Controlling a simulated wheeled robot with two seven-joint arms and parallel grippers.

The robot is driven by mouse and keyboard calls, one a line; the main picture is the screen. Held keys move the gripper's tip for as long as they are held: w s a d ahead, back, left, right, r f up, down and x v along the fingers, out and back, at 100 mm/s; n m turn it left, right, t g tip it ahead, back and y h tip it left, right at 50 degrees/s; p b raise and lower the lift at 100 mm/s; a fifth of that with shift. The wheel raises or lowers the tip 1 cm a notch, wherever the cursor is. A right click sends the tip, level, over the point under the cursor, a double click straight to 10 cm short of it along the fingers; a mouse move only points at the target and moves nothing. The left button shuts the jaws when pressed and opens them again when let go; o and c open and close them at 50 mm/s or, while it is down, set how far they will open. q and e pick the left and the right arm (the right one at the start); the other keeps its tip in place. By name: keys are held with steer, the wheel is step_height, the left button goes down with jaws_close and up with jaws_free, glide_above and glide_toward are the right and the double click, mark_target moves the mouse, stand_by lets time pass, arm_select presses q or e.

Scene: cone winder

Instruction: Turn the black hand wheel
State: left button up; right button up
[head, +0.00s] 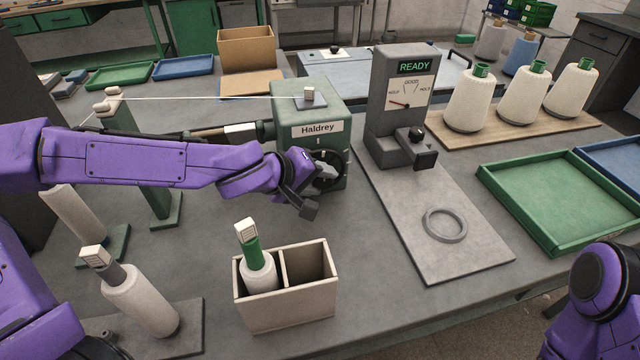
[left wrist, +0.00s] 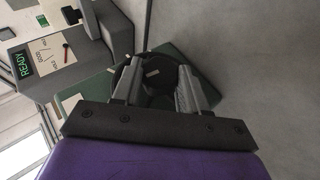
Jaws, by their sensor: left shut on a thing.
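The black hand wheel (head: 328,168) is on the near right side of the green winder box (head: 311,108) labelled Haldrey. My left gripper (head: 325,178) is at the wheel, partly covering it. In the left wrist view the black wheel (left wrist: 158,76) lies between the two grey fingers of my left gripper (left wrist: 160,85). The fingers are shut on a part of the wheel; the exact contact is hard to see. My right gripper is not in view; only part of my right arm shows at the lower right edge.
A gauge stand (head: 400,95) reading READY stands right of the winder, on a grey plate with a ring (head: 444,225). A two-part box (head: 288,303) with a cone in it stands in front. Cones (head: 470,100) and a green tray (head: 565,195) are at the right. A thread runs across to the winder.

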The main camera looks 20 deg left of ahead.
arm_select(q)
steer(key=shift+f+t+h+b, duration=0.1)
steer(key=shift+t+h+b, duration=0.3)
steer(key=shift+b, duration=0.1)
steer(key=o, duration=1.1)
steer(key=shift+c, duration=0.2)
